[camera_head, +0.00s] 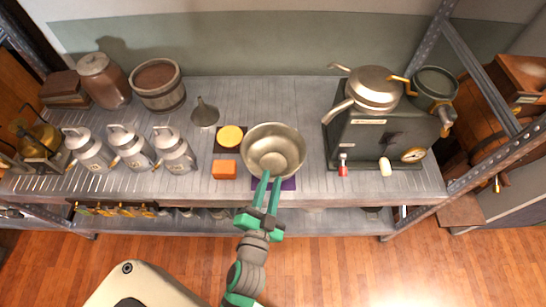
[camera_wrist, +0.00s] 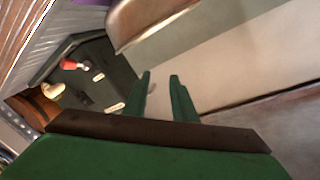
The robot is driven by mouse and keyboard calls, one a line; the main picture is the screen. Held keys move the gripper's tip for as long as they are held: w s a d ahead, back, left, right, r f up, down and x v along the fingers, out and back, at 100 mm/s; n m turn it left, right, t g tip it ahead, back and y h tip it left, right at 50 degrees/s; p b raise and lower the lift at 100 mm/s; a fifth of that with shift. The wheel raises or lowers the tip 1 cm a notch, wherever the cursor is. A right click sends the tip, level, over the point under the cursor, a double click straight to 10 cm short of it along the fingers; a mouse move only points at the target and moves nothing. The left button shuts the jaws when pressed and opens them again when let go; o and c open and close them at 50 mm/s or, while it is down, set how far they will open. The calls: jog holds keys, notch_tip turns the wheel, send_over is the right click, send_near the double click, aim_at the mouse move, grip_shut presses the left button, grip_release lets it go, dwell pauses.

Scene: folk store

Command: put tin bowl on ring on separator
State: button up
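The tin bowl (camera_head: 273,150) is a round, shiny metal bowl, upright at the middle front of the shelf, over a purple mat (camera_head: 289,184). A curved metal rim, probably its own, shows at the top of the wrist view (camera_wrist: 160,18). My gripper (camera_head: 269,178) is at the bowl's near rim; its two fingers are apart in the wrist view (camera_wrist: 160,78), with nothing clearly held between them. Whether they touch the bowl I cannot tell. The separator, a dark green machine (camera_head: 375,145), stands to the right and also shows in the wrist view (camera_wrist: 85,75). I cannot make out its ring clearly.
Left of the bowl are a yellow disc (camera_head: 230,136), an orange block (camera_head: 224,169), a funnel (camera_head: 205,112) and several milk cans (camera_head: 130,147). A metal post (camera_head: 500,155) stands right.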

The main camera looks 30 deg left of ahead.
jog(key=w+a+r+n+g+y, duration=0.25)
jog(key=a+r+y, duration=0.35)
jog(key=a, duration=0.5)
jog(key=w+a+r+n+g+y, duration=0.2)
jog(key=a+r+n+y, duration=0.15)
jog(key=a+r, duration=0.55)
jog(key=s+a+r+n+g+y, duration=0.1)
jog(key=s+a+n+g, duration=0.9)
jog(key=a, duration=0.4)
jog(key=n+h, duration=0.2)
jog(key=h, duration=1.5)
send_over(249, 167)
jog(key=a, duration=0.1)
notch_tip(249, 167, down, 16)
jog(key=f, duration=0.4)
jog(key=shift+w+d, duration=0.15)
jog(key=shift+w, duration=0.15)
jog(key=shift+a+f, duration=0.2)
jog(key=shift+f, duration=0.6)
jog(key=shift+w+f, duration=0.15)
jog(key=shift+f, duration=0.95)
jog(key=shift+w+f, duration=0.15)
jog(key=shift+f, duration=0.95)
grip_shut()
